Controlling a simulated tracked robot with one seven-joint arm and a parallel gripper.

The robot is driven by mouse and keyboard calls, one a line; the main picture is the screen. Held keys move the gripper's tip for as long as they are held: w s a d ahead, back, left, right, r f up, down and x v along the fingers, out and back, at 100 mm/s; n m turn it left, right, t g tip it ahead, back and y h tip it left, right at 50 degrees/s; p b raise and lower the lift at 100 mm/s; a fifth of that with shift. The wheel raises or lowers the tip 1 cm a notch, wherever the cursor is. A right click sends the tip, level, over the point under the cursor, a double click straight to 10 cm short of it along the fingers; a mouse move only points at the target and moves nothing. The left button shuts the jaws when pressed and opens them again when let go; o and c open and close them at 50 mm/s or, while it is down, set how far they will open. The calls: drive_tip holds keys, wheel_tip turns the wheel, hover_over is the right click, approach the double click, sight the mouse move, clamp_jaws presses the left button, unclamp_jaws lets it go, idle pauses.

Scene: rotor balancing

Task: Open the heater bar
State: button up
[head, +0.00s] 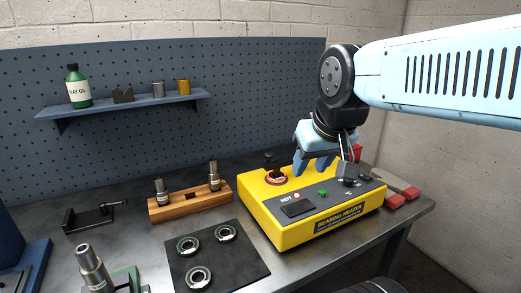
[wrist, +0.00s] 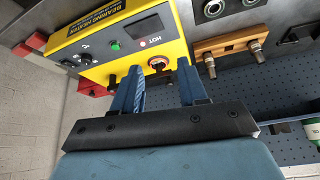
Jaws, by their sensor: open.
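The yellow bearing heater (head: 285,229) stands on the bench at right centre and shows upside down in the wrist view (wrist: 109,54). A black knob on a post (head: 268,160) rises from a red-orange ring (head: 276,178) at its back left. A dark grey block (head: 347,170) stands at its right side. I cannot clearly make out the heater bar; my gripper may hide it. My gripper (head: 313,170) is open above the heater's back, between knob and block. The fingers hold nothing visible.
A wooden stand (head: 190,205) with two metal pieces stands left of the heater. A dark mat (head: 223,267) with three bearing rings lies in front of it. Red blocks (head: 395,201) lie at the right. A pegboard with a shelf (head: 130,104) closes off the back.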

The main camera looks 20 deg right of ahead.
drive_tip(key=shift+o, duration=1)
drive_tip(key=shift+r, duration=0.1)
drive_tip(key=shift+o, duration=0.4)
drive_tip(key=shift+w+r, duration=0.2)
drive_tip(key=shift+w, duration=0.15)
wheel_tip(320, 180, up, 3)
drive_tip(key=m+g, duration=0.6)
drive_tip(key=m, duration=0.1)
hover_over(269, 154)
wheel_tip(269, 154, down, 14)
drive_tip(key=shift+r, duration=0.2)
clamp_jaws()
drive_tip(key=shift+w, duration=0.1)
